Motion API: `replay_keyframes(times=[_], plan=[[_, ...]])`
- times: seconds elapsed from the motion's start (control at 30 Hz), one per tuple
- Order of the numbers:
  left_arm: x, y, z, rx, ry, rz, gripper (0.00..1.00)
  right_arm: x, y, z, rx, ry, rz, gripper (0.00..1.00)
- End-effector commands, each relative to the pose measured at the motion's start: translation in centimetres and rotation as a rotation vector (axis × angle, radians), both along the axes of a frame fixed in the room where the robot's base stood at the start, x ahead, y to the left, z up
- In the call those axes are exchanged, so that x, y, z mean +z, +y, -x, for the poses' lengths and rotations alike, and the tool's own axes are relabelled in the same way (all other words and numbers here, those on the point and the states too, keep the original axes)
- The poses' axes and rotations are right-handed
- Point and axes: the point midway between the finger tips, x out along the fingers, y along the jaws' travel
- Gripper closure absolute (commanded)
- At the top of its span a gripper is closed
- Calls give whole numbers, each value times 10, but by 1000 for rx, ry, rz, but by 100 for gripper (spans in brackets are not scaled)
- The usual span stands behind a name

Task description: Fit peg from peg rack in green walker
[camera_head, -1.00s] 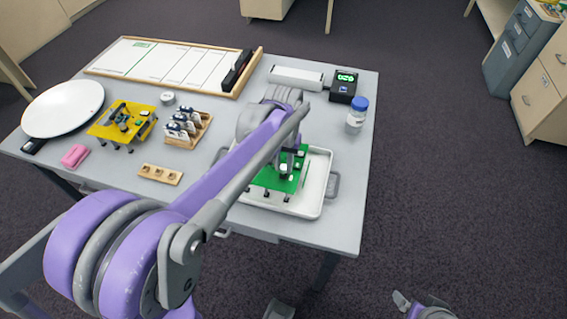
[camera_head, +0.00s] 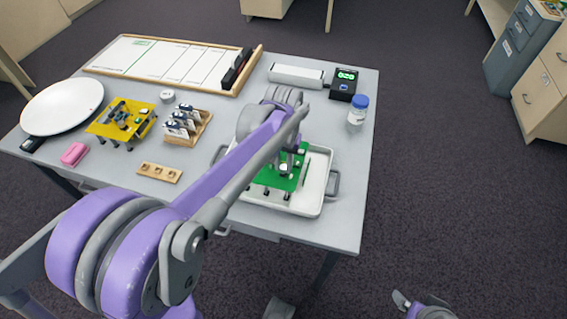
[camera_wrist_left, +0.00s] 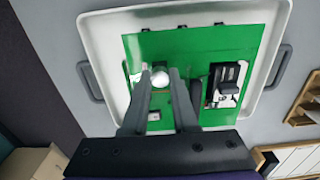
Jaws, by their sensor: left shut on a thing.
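The green walker (camera_head: 272,178) is a flat green board on short dark legs, standing in a white tray (camera_head: 312,206). It also shows in the left wrist view (camera_wrist_left: 210,42), with a black and white part on its right side. My left gripper (camera_wrist_left: 160,76) is over the board, shut on a small white round-topped piece (camera_wrist_left: 160,79), which looks like the peg. The fingers hide its lower end, so I cannot tell whether it is seated. The peg rack (camera_head: 160,172) is probably the small wooden strip with holes at the table's front. Part of my right gripper (camera_head: 402,300) shows low at right.
A yellow walker (camera_head: 108,131), a wooden holder with tools (camera_head: 205,131), a pink block (camera_head: 74,154) and a white round plate (camera_head: 62,100) stand at left. A blue-capped bottle (camera_head: 357,120) and a black display box (camera_head: 343,91) are behind the tray.

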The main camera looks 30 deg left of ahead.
Motion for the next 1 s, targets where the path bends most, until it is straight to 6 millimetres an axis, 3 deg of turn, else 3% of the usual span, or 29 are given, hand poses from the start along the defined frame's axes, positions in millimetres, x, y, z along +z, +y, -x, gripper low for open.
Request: replay_keyframes(times=[1.0], plan=[[-6, 0, 0, 0, 0, 0, 100, -2, 0, 0, 0, 1, 0, 10]])
